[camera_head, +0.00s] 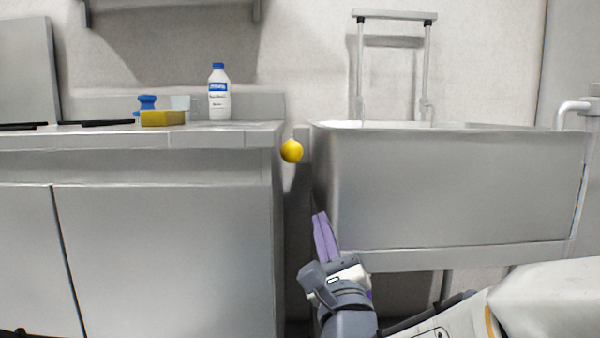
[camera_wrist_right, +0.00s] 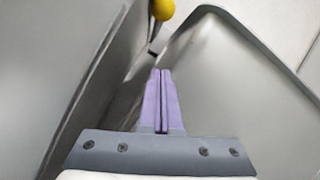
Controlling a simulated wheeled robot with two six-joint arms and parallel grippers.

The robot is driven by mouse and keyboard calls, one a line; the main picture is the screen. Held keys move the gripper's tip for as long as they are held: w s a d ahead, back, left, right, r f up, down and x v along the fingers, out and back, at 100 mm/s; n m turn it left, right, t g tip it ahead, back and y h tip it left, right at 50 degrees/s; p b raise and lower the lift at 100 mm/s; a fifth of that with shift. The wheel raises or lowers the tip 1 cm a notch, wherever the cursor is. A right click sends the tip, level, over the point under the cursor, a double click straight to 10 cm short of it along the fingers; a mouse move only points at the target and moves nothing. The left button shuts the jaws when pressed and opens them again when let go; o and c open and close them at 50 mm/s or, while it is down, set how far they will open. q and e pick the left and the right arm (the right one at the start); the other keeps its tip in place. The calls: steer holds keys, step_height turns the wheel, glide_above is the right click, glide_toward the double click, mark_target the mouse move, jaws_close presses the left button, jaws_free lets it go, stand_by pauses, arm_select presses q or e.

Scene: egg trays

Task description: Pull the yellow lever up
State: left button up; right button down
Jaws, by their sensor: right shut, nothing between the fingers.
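The lever shows as a round yellow knob (camera_head: 291,151) in the gap between the counter and the steel sink, near the height of the counter top. It also shows at the top of the right wrist view (camera_wrist_right: 162,9), beyond my fingertips. My right gripper (camera_head: 319,215) is shut and empty, with its purple fingers together pointing up. It is below the knob and a little right of it, apart from it, in front of the sink's left edge. The shut fingers also show in the right wrist view (camera_wrist_right: 160,72). My left gripper is not in view.
The steel sink (camera_head: 450,190) stands close on the right and the counter cabinet (camera_head: 170,240) on the left, leaving a narrow gap. On the counter are a white bottle (camera_head: 219,100), a yellow sponge (camera_head: 162,118) and a blue-topped item (camera_head: 146,102).

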mark_target(293, 146)
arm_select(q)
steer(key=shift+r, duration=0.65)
arm_select(e)
steer(key=w+a+r, duration=0.3)
steer(key=w+r, duration=0.4)
steer(key=w, duration=0.1)
arm_select(q)
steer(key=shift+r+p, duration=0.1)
steer(key=shift+p, duration=0.25)
arm_select(e)
steer(key=shift+r, duration=0.1)
